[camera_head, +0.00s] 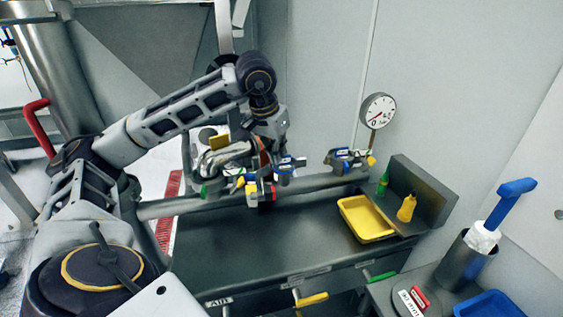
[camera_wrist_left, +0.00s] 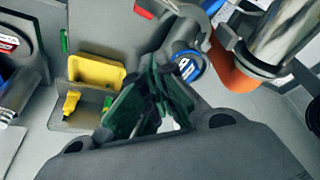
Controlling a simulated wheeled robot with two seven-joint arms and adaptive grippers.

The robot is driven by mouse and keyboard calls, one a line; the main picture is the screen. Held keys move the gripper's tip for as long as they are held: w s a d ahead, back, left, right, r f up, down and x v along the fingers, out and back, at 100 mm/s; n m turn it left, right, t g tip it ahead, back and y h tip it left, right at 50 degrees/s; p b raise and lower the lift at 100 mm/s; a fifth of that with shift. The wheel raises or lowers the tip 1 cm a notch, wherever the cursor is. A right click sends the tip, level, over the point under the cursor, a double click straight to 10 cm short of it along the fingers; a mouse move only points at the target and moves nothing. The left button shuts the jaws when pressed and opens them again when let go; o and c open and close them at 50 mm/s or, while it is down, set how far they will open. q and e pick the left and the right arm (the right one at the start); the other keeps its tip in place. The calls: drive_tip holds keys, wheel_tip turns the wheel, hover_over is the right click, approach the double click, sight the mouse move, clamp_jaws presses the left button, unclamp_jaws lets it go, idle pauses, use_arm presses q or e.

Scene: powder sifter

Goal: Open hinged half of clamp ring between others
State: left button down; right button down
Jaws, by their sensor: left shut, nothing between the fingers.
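My left gripper (camera_wrist_left: 150,98) shows close up in the left wrist view, its dark green fingers shut with nothing between them. A grey ring-like clamp fitting (camera_wrist_left: 186,32) with a round blue label is just above and right of the fingers. A second ring fitting (camera_wrist_left: 240,58) sits around a shiny metal cylinder (camera_wrist_left: 285,30), with an orange part below it. In the head view the left arm bends down over the cylinder (camera_head: 226,158) and the cluster of fittings. The fingertips and the clamp halves are hard to make out there. My right gripper is out of view.
A horizontal pipe (camera_head: 325,180) runs along the bench. A yellow tray (camera_head: 345,210), a green bottle (camera_head: 383,185) and a yellow bottle (camera_head: 407,208) are to the right. A dial gauge (camera_head: 378,110) stands near the wall. The bench front (camera_head: 225,255) is clear.

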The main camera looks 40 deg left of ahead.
use_arm(q)
drive_tip(key=shift+a+v, duration=0.2)
drive_tip(key=shift+v, duration=0.65)
drive_tip(key=shift+a+v, duration=0.2)
drive_tip(key=shift+v, duration=0.65)
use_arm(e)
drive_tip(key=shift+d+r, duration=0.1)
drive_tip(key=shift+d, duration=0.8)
